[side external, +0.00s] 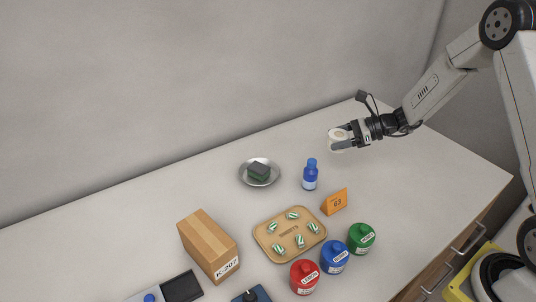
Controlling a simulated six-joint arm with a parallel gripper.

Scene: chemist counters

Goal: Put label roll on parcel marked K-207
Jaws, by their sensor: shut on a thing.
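My gripper (344,139) is at the upper right in the side external view, shut on the white label roll (339,138). The roll is held above the counter, clear of its surface, with a dark opening showing on its face. The parcel marked K-207 (205,245) is a tan box with a paler stripe along its top, standing on the counter at the lower left of the gripper. Its white K-207 label (227,268) faces the front. The parcel's top is bare.
Between gripper and parcel stand a blue bottle (310,178), a metal dish (243,174) with a dark green block (259,172), and a tray (263,228) of striped sweets. An orange 63 sign (335,202) and red (304,278), blue (334,258) and green (361,238) jars stand nearer the front.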

